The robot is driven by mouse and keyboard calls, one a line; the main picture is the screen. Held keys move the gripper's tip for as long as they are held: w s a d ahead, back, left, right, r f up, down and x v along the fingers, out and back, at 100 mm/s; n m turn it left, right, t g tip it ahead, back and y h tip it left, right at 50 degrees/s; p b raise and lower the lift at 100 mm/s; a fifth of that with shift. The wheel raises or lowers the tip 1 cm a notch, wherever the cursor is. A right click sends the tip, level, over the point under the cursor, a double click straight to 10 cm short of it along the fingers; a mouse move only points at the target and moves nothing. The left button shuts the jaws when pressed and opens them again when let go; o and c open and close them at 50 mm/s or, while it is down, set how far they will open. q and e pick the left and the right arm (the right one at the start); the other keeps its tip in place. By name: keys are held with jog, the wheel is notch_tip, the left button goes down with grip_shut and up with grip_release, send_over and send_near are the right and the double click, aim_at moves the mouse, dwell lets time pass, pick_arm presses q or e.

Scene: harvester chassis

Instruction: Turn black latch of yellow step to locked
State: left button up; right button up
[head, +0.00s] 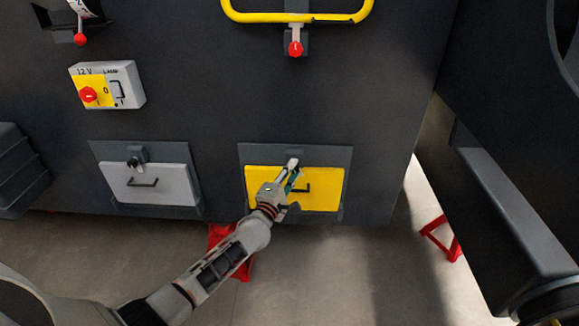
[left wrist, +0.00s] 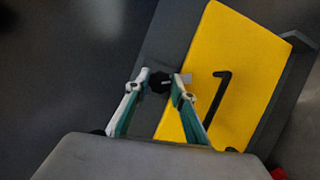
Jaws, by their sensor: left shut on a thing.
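The yellow step (head: 325,199) is a flat panel in a dark frame, low on the chassis wall in the head view. It also shows in the left wrist view (left wrist: 240,75), tilted, with a black bar handle (left wrist: 219,100). The black latch (left wrist: 160,82) is at the panel's edge, between the fingertips of my left gripper (left wrist: 159,83). The gripper is shut on the latch. In the head view my left gripper (head: 292,166) covers the latch, so its angle is hard to tell. My right gripper is not in view.
A grey panel (head: 170,185) with its own black latch (head: 134,163) is to the left. Above are a 12 V switch box (head: 107,85), a yellow rail (head: 297,17) and a red-tipped lever (head: 295,48). A dark machine part (head: 510,190) stands at the right.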

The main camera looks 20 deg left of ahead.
pick_arm(q)
jog(key=shift+m+g+p, duration=0.9)
jog(key=shift+m+p, duration=1.4)
jog(key=shift+p, duration=1.1)
jog(key=o, duration=1.1)
jog(key=shift+r, duration=0.1)
jog(key=shift+s, duration=0.1)
